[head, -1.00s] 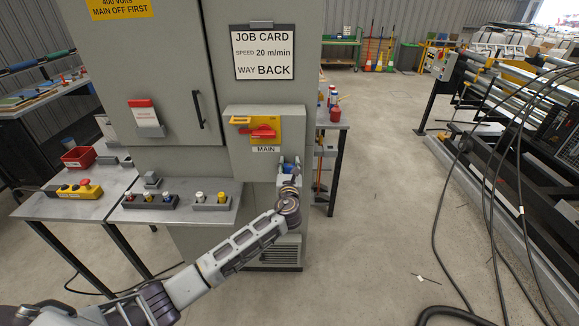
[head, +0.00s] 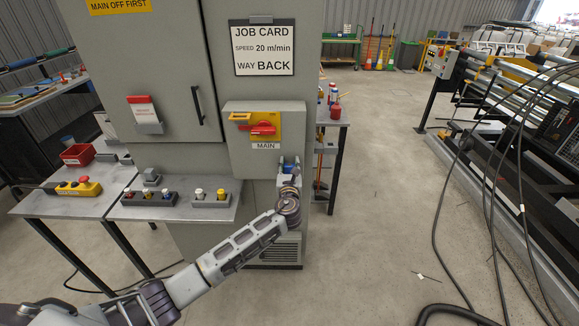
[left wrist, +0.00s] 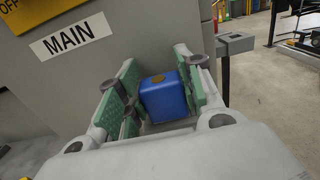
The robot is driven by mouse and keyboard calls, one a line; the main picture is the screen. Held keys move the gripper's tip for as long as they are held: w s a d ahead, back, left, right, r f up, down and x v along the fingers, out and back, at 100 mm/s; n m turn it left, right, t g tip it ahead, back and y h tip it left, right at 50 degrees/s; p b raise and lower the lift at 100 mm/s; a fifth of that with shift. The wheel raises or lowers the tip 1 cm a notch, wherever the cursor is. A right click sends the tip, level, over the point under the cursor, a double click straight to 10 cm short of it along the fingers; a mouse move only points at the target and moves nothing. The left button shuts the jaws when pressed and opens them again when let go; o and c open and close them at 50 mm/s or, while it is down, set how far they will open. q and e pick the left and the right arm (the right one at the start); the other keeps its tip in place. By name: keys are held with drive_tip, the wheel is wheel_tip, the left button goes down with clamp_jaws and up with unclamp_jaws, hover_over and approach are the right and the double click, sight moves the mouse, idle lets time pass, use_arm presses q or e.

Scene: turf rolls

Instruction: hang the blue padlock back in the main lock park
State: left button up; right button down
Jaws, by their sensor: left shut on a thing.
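The blue padlock (left wrist: 165,98) is between the green-padded fingers of my left gripper (left wrist: 160,92) in the left wrist view. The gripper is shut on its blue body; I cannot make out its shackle. In the head view, the left gripper (head: 289,172) is in front of the cabinet's lower right, just below and right of the MAIN label (head: 265,146). The main switch has a red handle (head: 262,128) lying sideways on a yellow plate (head: 265,117), with a yellow tab (head: 239,116) at its left. I cannot tell which part is the lock park. My right gripper is not in view.
A grey cabinet (head: 165,75) carries the raised switch box. A shelf (head: 170,211) with small locks or knobs in holders (head: 150,199) juts out below left. A bench with red containers (head: 336,112) stands behind right.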

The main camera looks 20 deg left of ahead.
use_arm(q)
drive_tip(key=o, duration=1.1)
drive_tip(key=shift+o, duration=0.2)
drive_tip(key=shift+s, duration=0.15)
drive_tip(key=v, duration=1.1)
drive_tip(key=shift+s, duration=0.35)
drive_tip(key=shift+d, duration=0.15)
